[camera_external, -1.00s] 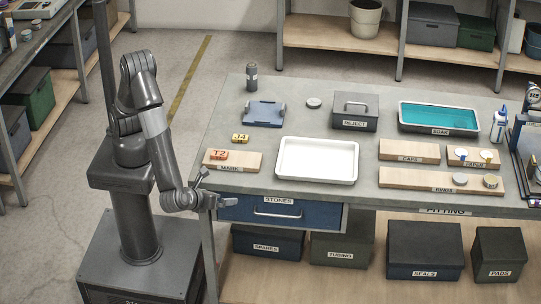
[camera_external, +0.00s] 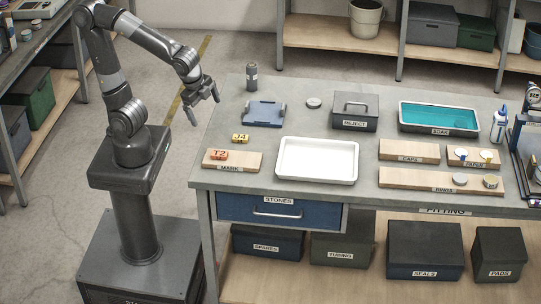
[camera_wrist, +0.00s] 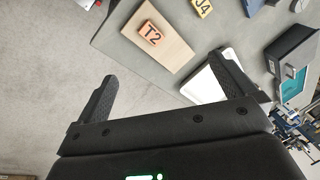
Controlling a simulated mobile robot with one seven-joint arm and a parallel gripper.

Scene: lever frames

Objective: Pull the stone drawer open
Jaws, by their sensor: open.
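The stone drawer (camera_external: 265,212) is a blue drawer under the left part of the workbench, labelled STONES on the strip above it. It sits flush in the bench and looks closed. Its pale bar handle (camera_external: 277,214) runs across the front. My gripper (camera_external: 204,112) is raised off the left side of the bench, well above and to the left of the drawer. Its fingers point down, spread apart, with nothing between them. In the wrist view my gripper (camera_wrist: 170,92) shows both fingers wide open, and the drawer is not visible there.
Bins such as SPARES (camera_external: 267,245) stand below.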

